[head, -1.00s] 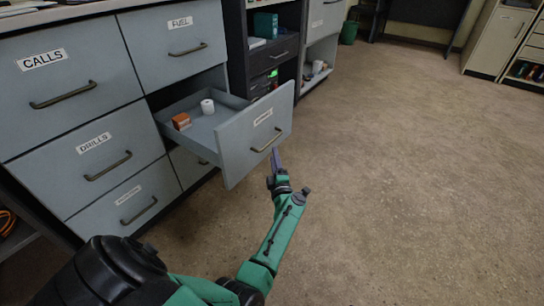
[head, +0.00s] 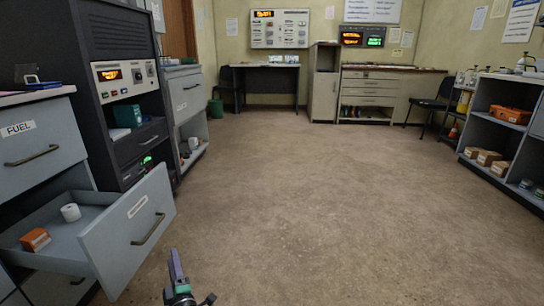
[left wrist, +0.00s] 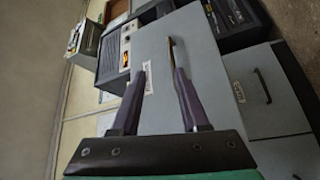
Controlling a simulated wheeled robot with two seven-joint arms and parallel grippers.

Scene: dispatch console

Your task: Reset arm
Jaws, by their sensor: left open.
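My left gripper (head: 176,265) shows at the bottom of the head view, pointing up and away from me. It is in front of the pulled-out grey drawer (head: 120,245), to the right of the drawer's handle (head: 148,229) in the picture. In the left wrist view its two dark purple fingers (left wrist: 162,78) stand apart with nothing held. The drawer front (left wrist: 185,100) and its handle (left wrist: 172,52) show beyond the fingers. Most of my left arm is out of the head view. My right gripper is in neither view.
The open drawer holds an orange box (head: 35,240) and a white roll (head: 70,212). A dark equipment rack (head: 110,45) stands behind it. The floor (head: 320,200) ahead is clear. A shelf (head: 490,130) stands at the right, a desk (head: 258,70) at the back.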

